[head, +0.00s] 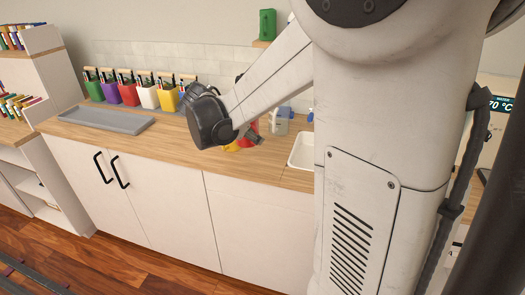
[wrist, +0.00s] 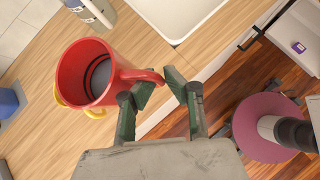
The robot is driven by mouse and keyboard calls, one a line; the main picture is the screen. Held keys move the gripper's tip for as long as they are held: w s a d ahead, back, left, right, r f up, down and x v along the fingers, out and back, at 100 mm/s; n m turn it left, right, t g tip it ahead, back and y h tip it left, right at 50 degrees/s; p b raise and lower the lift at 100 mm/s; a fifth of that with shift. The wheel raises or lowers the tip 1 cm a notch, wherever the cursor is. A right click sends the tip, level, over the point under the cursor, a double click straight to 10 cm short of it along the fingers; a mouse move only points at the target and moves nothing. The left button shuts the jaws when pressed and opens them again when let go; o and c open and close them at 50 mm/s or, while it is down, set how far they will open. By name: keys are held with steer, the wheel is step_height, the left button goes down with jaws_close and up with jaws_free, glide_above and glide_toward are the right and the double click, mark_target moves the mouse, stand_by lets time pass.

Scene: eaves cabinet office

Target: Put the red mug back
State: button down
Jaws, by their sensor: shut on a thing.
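In the wrist view the red mug (wrist: 112,83) shows its open mouth and dark inside, with its handle reaching right between my fingers. My gripper (wrist: 160,88) is shut on that handle. A yellow thing (wrist: 93,113), perhaps another mug, is partly hidden behind the red mug. In the head view my gripper (head: 252,134) is over the counter left of the sink, and the red mug (head: 244,141) is mostly hidden by it. A little yellow (head: 231,147) shows beside it. I cannot tell whether the red mug touches the counter.
A grey tray (head: 107,121) lies on the left of the wooden counter (head: 180,140). Several coloured containers (head: 149,95) line the back wall. The sink (head: 301,150) is right of my gripper. A clear bottle (head: 281,121) stands behind. A round pink stool (wrist: 262,130) is below, beyond the counter edge.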

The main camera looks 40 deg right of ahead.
steer(key=shift+s+b+x, duration=0.2)
steer(key=shift+b+x, duration=0.2)
steer(key=shift+x, duration=6.05)
steer(key=c, duration=1.8)
jaws_free()
steer(key=shift+a+f, duration=0.1)
steer(key=shift+f, duration=0.05)
steer(key=v, duration=1.1)
steer(key=s+a+r+m+t+y, duration=0.1)
steer(key=s+a+m+t+y, duration=0.1)
steer(key=s+a+m, duration=0.3)
steer(key=s+a+r+m+t+y, duration=0.1)
steer(key=s+a+m+y, duration=0.3)
steer(key=a, duration=0.8)
steer(key=s+a+r+m+t+y+p, duration=0.1)
steer(key=s+a+m+t+y, duration=0.2)
steer(key=s+a+m, duration=0.4)
steer(key=shift+s+a+m+t, duration=0.2)
steer(key=shift+a+m+t, duration=0.3)
steer(key=shift+a, duration=0.5)
